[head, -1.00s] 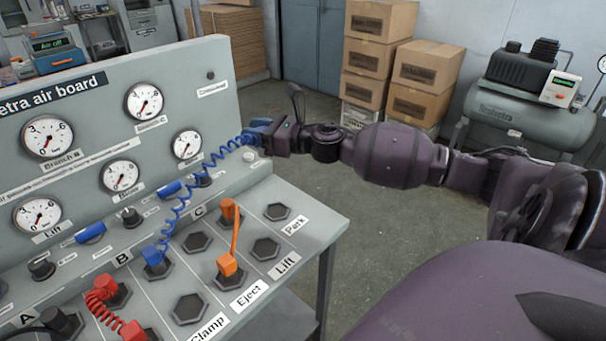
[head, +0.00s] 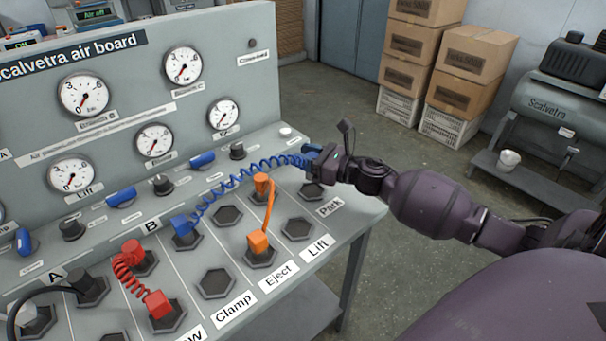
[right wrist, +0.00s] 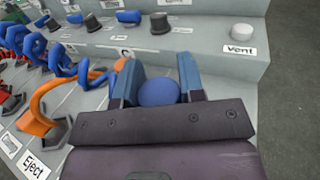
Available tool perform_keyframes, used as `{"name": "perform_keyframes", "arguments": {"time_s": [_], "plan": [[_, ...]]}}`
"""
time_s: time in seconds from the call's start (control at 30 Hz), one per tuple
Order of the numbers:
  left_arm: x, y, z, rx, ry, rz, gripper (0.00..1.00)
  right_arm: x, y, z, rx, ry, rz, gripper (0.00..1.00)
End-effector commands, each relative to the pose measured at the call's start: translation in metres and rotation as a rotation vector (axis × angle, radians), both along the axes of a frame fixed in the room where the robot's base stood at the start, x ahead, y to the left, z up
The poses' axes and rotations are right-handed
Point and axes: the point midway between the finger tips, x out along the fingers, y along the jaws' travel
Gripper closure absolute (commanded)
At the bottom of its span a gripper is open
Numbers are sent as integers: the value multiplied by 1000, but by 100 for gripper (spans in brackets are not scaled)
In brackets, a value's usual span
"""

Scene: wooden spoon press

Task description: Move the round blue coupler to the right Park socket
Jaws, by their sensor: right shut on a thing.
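My right gripper (head: 311,158) is shut on the round blue coupler, whose rounded blue top (right wrist: 158,92) shows between the blue fingers in the right wrist view. The coupler is mostly hidden by the gripper in the head view. A coiled blue hose (head: 240,184) runs from it to a blue plug (head: 184,229) seated on the board to the left. The right Park socket (head: 312,190) is a dark hexagon beside the Park label (head: 330,207); it looks empty. The gripper appears above and slightly behind this socket in the head view. My left gripper is out of view.
An orange cable with two plugs (head: 258,241) stands just left of the Park and Lift sockets. An empty Lift socket (head: 298,229) lies in front. A red coiled cable (head: 157,304) is at left. The gauge panel (head: 245,100) rises behind.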

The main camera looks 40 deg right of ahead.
Motion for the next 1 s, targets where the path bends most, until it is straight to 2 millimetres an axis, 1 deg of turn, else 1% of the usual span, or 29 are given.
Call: {"name": "perform_keyframes", "arguments": {"time_s": [0.03, 0.17, 0.27, 0.4, 0.5, 0.57, 0.8, 0.97, 1.0], "plan": [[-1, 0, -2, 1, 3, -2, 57, 0, 0, -6, 3, 1, -1, 90], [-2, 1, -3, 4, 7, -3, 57, 0, 0, -10, 0, -1, 1, 90], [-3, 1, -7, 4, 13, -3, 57, 0, 0, -17, 1, 0, 1, 90], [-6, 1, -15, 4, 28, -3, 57, 0, 0, -38, 3, 4, -1, 90], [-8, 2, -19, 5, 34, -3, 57, 0, 0, -50, 2, 3, -1, 90], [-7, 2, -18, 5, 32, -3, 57, 0, 0, -53, 1, 0, 0, 90], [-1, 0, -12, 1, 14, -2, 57, 0, 0, -50, -1, -3, 1, 90], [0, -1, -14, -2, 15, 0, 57, 0, 0, -55, 0, -1, 1, 90], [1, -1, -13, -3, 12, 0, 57, 0, 0, -55, 1, -2, 1, 59]]}}
